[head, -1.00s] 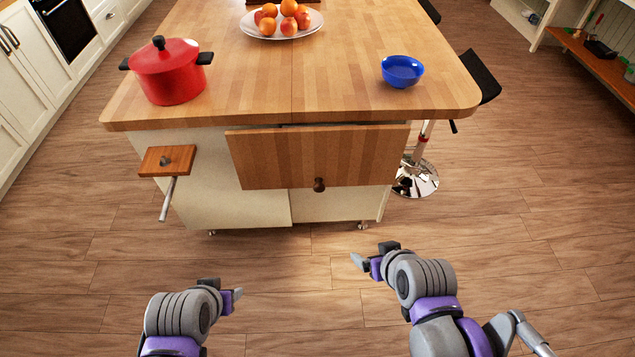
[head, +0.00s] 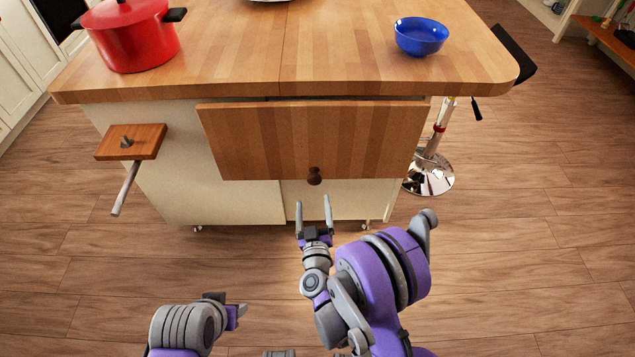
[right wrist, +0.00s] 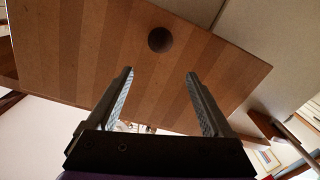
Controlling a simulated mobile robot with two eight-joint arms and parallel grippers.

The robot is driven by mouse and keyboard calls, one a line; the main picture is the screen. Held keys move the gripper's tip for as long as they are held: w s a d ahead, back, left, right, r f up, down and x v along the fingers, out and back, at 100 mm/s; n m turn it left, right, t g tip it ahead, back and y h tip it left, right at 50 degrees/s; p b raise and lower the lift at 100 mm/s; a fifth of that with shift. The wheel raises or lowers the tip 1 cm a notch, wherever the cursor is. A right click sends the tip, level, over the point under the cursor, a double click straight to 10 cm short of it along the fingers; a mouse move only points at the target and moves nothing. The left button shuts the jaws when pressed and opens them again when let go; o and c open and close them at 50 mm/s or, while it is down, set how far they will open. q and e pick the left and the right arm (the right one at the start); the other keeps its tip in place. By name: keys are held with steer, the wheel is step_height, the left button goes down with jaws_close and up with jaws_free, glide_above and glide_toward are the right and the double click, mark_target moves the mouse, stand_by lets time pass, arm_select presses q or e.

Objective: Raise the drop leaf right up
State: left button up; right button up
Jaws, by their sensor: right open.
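The drop leaf (head: 310,138) is a striped wooden panel hanging at the near end of the island, tilted out a little at its lower edge. A dark round knob (head: 314,176) sits near its lower edge. In the right wrist view the leaf (right wrist: 110,55) fills the upper left, with its knob (right wrist: 160,39) beyond the fingertips. My right gripper (head: 313,204) is open and empty, just below and in front of the knob, apart from it. My left gripper (head: 240,311) is low at the lower left, far from the leaf; its fingers are not clear.
The island top (head: 240,60) carries a red pot (head: 128,38) and a blue bowl (head: 421,37). A small wooden block with a metal handle (head: 130,142) juts out left of the leaf. A stool base (head: 428,176) stands at right. The floor in front is clear.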

mark_target(314, 183)
steer(key=shift+h, duration=0.3)
steer(key=w+p, duration=0.1)
steer(key=w, duration=0.2)
steer(key=w+f+p, duration=0.1)
steer(key=w, duration=0.3)
steer(key=w+f+p, duration=0.1)
steer(key=w, duration=0.2)
steer(key=shift+w+d+f, duration=0.15)
steer(key=shift+w+d, duration=0.05)
steer(key=shift+w, duration=0.1)
jaws_close()
